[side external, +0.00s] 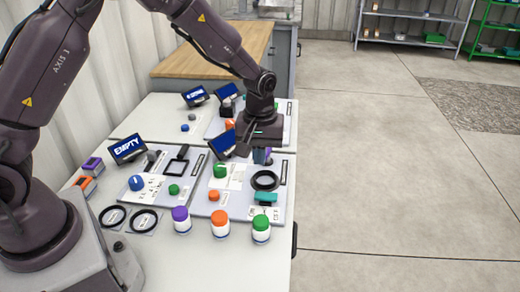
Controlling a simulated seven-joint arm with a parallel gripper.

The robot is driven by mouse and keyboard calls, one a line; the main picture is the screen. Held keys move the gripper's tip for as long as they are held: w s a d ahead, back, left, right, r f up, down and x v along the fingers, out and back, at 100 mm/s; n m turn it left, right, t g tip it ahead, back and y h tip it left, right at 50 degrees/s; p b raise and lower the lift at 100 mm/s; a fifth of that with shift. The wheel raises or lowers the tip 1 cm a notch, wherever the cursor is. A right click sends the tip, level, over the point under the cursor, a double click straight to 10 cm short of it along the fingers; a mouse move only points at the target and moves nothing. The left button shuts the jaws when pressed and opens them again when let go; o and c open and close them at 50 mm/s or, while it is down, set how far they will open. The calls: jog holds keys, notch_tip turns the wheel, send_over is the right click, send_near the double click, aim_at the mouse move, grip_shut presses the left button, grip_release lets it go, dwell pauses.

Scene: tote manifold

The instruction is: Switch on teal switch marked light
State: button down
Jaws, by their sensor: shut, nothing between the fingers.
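A teal switch (266,198) sits near the front right of the nearer right-hand panel (205,206). Small marked labels lie by it, too small to read. I cannot tell from this view whether the switch is on or off. My gripper (261,160) points down above the back right of the same panel, behind the black ring and apart from the switch. Its fingers are shut and small in the picture, and they hold nothing that I can see.
The panel also has a black ring (264,180), a green knob (220,170) and an orange button (213,196). Purple, orange and green-capped jars (261,230) stand in front. A screen reading EMPTY (128,148) stands at the left panel. Two black rings lie front left.

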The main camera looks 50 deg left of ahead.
aim_at(266, 195)
notch_tip(266, 195, down, 10)
jog(key=shift+r, duration=0.1)
dwell(0.4)
jog(key=shift+f, duration=0.25)
jog(key=shift+w+d+r, duration=0.35)
jog(key=shift+w+d, duration=0.15)
jog(key=shift+d, duration=0.05)
jog(key=shift+r, duration=0.1)
notch_tip(266, 195, up, 14)
dwell(0.6)
